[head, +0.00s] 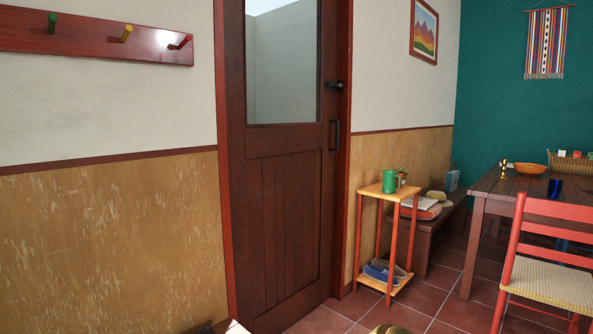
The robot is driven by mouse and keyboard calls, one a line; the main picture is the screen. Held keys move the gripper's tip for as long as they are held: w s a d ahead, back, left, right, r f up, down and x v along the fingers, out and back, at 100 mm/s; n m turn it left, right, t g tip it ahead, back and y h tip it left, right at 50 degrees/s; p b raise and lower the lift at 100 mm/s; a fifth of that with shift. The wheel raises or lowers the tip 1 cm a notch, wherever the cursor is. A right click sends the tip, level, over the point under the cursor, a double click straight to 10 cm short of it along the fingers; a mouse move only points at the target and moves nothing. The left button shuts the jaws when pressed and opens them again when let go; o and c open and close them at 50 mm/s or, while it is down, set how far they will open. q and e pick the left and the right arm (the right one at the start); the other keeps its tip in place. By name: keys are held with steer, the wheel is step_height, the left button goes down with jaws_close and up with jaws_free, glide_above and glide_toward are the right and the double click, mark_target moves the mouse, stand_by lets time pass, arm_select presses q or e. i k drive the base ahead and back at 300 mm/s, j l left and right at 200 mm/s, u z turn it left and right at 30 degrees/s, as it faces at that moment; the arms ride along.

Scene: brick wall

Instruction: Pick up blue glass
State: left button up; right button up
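A small dark blue glass (555,188) stands upright on the dark wooden table (488,190) at the right of the head view. It is near the table's front side, just behind the back of a red chair. Neither of my grippers shows in this view, so I cannot see whether they hold anything.
A red chair (552,211) with a woven seat stands before the table. An orange bowl (530,168) and a basket (572,166) are on the table. A small shelf stand (386,191) holds green cups (390,181). A bench (440,219) is behind it. Tiled floor is open below.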

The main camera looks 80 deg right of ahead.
mark_target(555, 187)
steer(key=z, duration=4.05)
